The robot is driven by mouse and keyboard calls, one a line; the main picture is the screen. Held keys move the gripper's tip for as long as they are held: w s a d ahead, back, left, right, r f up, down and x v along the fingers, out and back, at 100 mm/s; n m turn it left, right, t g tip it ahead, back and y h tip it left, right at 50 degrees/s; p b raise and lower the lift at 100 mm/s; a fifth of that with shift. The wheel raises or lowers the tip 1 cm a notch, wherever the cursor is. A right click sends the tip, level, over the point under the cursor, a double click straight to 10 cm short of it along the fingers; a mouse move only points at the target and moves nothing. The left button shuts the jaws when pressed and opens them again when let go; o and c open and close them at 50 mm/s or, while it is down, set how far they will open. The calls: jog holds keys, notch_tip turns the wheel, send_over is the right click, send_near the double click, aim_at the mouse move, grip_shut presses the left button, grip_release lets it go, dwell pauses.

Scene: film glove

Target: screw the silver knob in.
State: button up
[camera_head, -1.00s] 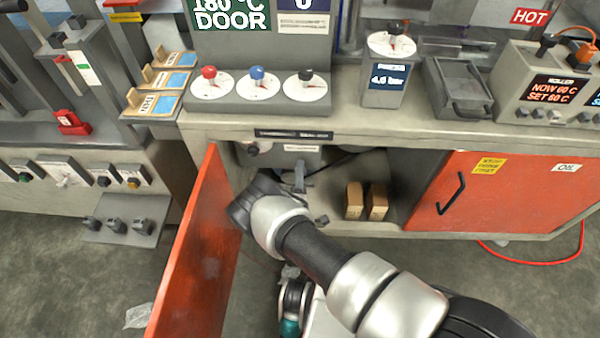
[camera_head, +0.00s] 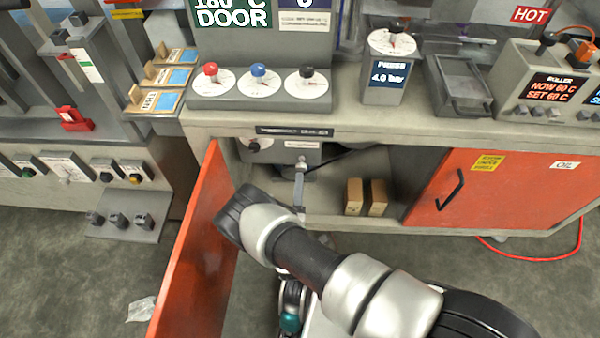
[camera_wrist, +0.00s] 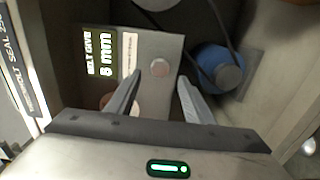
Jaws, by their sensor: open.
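In the wrist view a small round silver knob (camera_wrist: 160,68) sits on a light grey panel (camera_wrist: 150,45), right of a display reading "BELT GIVE 8 mm" (camera_wrist: 100,55). My gripper (camera_wrist: 160,78) is open, with one finger to each side of the knob in the picture. I cannot tell how far the fingertips are from it, and no contact shows.
A blue cylinder with a grey end (camera_wrist: 218,70) and a dark cable are right of the panel. A reddish round part (camera_wrist: 112,102) is partly behind the left finger. The open orange door (camera_head: 195,255) stands left of my arm. Two brown boxes (camera_head: 354,197) sit in the cabinet.

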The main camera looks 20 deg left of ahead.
jog(key=v, duration=1)
jog(key=shift+p, duration=0.35)
jog(key=shift+s, duration=0.1)
